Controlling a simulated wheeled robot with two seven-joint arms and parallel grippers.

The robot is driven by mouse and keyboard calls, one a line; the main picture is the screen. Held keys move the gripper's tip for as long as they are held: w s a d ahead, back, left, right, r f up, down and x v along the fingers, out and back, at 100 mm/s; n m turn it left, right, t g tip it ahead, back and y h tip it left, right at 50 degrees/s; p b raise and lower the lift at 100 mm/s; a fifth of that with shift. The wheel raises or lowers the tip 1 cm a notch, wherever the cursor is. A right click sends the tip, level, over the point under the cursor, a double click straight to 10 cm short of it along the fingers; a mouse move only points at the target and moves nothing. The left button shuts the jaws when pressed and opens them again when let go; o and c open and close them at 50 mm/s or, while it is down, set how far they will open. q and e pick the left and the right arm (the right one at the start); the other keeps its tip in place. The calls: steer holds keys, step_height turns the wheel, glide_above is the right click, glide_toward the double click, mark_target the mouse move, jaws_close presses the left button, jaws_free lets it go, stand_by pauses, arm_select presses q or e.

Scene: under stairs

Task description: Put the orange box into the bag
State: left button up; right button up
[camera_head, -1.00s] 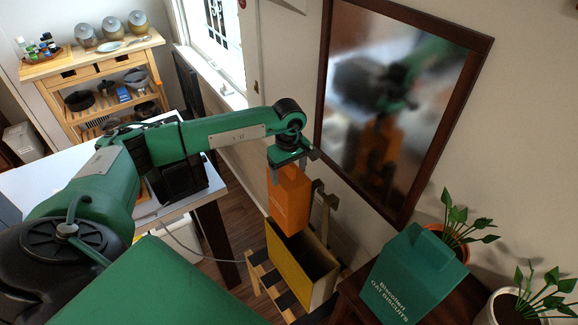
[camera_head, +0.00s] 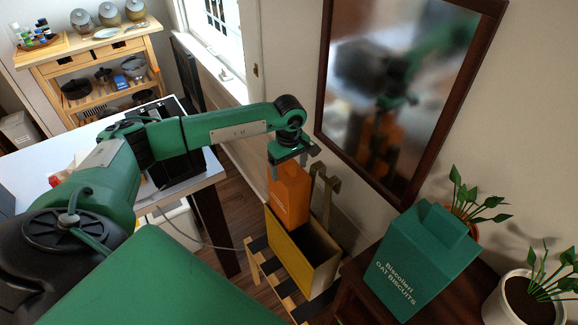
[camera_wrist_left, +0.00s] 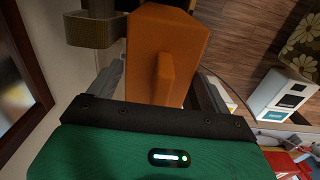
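The orange box (camera_head: 288,197) hangs upright below my left gripper (camera_head: 291,163), which is shut on its upper part. The wrist view shows the orange box (camera_wrist_left: 165,55) between the two fingers. The yellow bag (camera_head: 288,252) stands open on a slatted rack, with an olive strap handle (camera_head: 325,197) at its back. The box's lower end is at the bag's mouth, near its left end; I cannot tell if it is inside the rim. The strap handle also shows beside the box in the wrist view (camera_wrist_left: 95,30). My right gripper is not in view.
A green biscuit box (camera_head: 418,262) and potted plants (camera_head: 520,297) stand on a dark cabinet right of the bag. A framed mirror (camera_head: 400,90) hangs on the wall behind. A white table (camera_head: 70,150) is at left, with a wooden shelf (camera_head: 95,70) beyond.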

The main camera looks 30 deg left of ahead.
arm_select(q)
steer(key=o, duration=0.3)
steer(key=shift+r, duration=0.3)
step_height(320, 180, up, 13)
steer(key=b, duration=0.5)
steer(key=shift+r, duration=0.15)
